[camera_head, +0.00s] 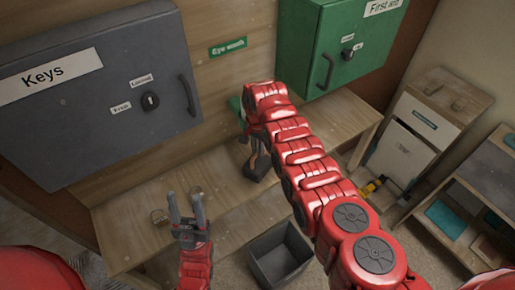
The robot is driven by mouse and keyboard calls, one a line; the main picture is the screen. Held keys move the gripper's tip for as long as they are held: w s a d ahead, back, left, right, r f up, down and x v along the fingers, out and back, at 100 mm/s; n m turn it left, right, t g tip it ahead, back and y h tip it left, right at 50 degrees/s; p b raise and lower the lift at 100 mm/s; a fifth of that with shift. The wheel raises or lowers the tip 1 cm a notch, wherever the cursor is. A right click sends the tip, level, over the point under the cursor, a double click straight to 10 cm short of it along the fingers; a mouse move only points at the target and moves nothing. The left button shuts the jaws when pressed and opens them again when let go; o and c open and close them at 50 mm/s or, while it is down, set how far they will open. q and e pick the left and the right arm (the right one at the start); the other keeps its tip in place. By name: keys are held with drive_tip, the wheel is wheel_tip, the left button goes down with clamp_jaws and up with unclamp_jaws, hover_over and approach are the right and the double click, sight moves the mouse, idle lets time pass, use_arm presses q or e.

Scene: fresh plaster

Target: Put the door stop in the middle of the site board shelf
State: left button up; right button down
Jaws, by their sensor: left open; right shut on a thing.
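The site board shelf (120,220) is a long wooden ledge below the board, running from the left toward the right. My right gripper (258,154) points down over the shelf and is shut on a small dark block (257,172), which looks like the door stop. The block is at the middle stretch of the shelf; I cannot tell if it touches the wood. My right arm hides part of the shelf to its right. My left gripper (186,208) is open and empty, its two fingers apart, in front of the shelf's left part.
A grey key cabinet (90,120) and a green first aid cabinet (315,40) hang above the shelf. A dark bin (279,257) stands on the floor in front. Shelving units (413,140) stand at the right.

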drive_tip(key=c, duration=0.8)
unclamp_jaws()
drive_tip(key=shift+c, duration=0.2)
drive_tip(key=shift+r, duration=0.15)
drive_tip(key=shift+r, duration=0.4)
wheel_tip(320, 180, up, 11)
drive_tip(key=b, duration=0.2)
